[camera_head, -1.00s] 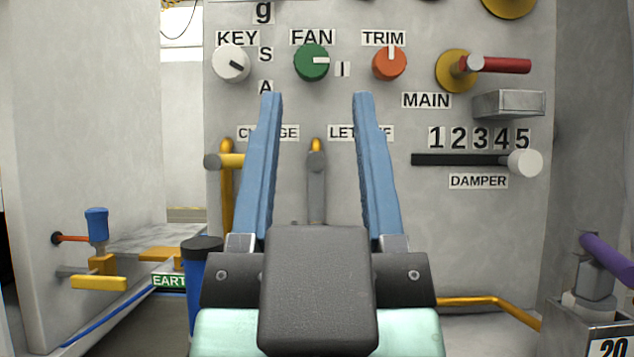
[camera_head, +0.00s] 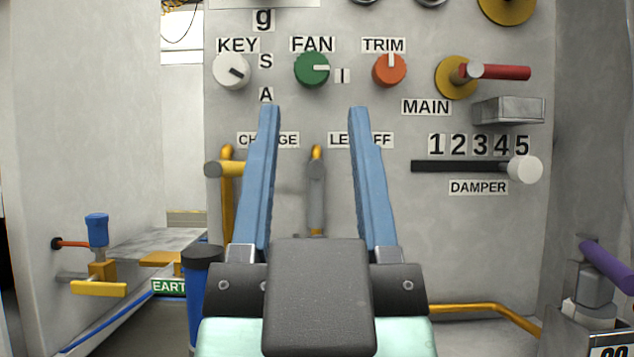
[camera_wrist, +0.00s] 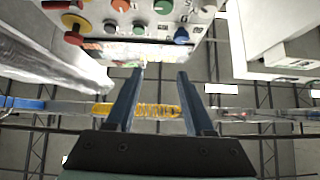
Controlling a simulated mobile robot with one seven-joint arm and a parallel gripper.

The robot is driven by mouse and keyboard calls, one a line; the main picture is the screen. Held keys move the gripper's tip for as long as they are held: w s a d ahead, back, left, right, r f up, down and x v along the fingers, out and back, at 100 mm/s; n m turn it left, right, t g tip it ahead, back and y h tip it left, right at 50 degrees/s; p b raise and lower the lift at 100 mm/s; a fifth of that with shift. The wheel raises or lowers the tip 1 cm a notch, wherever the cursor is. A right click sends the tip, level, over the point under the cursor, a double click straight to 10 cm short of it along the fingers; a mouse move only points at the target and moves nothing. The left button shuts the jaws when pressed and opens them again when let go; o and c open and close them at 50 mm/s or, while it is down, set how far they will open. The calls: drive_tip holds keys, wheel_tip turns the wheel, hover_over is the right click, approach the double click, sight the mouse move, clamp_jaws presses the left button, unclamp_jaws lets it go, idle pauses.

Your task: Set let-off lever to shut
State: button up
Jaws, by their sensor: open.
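My gripper (camera_head: 313,110) is open and empty, its two blue fingers pointing at the grey panel. The LET-OFF label (camera_head: 383,140) is partly hidden by the right finger. A grey lever (camera_head: 316,195) with a yellow pipe end at its top hangs straight down left of that label; it appears between the fingers, and I see no contact. It looks like the let-off lever. My gripper (camera_wrist: 155,68) also shows open in the wrist view, with nothing between the fingertips; I cannot make out the lever there.
The DAMPER slider (camera_head: 460,166) and red MAIN handle (camera_head: 505,72) are at right. A blue post (camera_head: 199,285) stands low left, a purple handle (camera_head: 606,265) low right.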

sight(317, 183)
drive_tip(key=w+a+r+m+g+y+p, duration=0.15)
drive_tip(key=w+m+g+y+p, duration=0.55)
drive_tip(key=p, duration=1)
drive_tip(key=s+d+f+m+g+h+p, duration=0.1)
drive_tip(key=d+f+m+h+p, duration=0.15)
drive_tip(key=m+p, duration=1.15)
drive_tip(key=d+f+m+g+h+p, duration=0.2)
drive_tip(key=f+m+p, duration=0.1)
drive_tip(key=m+p, duration=1.15)
drive_tip(key=shift+n+y, duration=0.25)
drive_tip(key=shift+n, duration=0.6)
drive_tip(key=w+a, duration=0.1)
drive_tip(key=w, duration=0.3)
drive_tip(key=w+a+p, duration=0.1)
drive_tip(key=w, duration=0.3)
drive_tip(key=w+a+p, duration=0.1)
drive_tip(key=w, duration=0.3)
drive_tip(key=shift+w+f, duration=0.2)
drive_tip(key=shift+w, duration=0.1)
